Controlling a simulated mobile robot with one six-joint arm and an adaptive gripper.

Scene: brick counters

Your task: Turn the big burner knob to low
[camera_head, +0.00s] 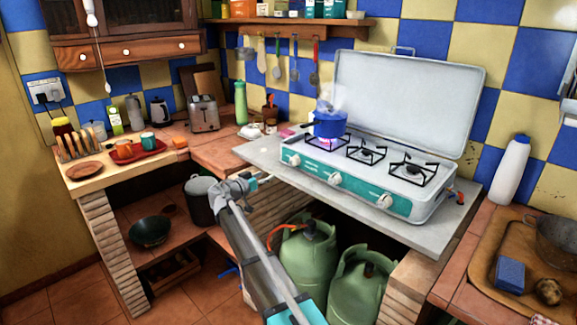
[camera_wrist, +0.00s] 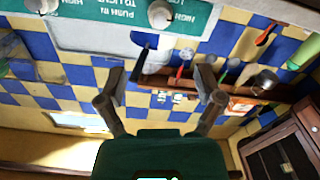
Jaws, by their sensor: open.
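The camping stove (camera_head: 366,176) stands on a grey slab with its white lid raised. Its teal front panel carries a left knob (camera_head: 294,160), a middle knob (camera_head: 334,179) and a right knob (camera_head: 384,200). I cannot tell which is the big burner's. A steaming blue pot (camera_head: 330,124) sits over a lit left burner. My gripper (camera_wrist: 160,80) is open and empty; in the head view its end is small and unclear, left of the stove's front. The wrist view, upside down, shows one knob (camera_wrist: 160,14) above the fingers, apart from them, and another knob (camera_wrist: 40,4) at the top edge.
The grey slab (camera_head: 262,151) juts out below the panel. Green gas bottles (camera_head: 308,259) stand under it. A toaster (camera_head: 203,114) and a green bottle (camera_head: 240,102) are on the left counter. A white bottle (camera_head: 510,170) and a wooden tray (camera_head: 480,248) are at right.

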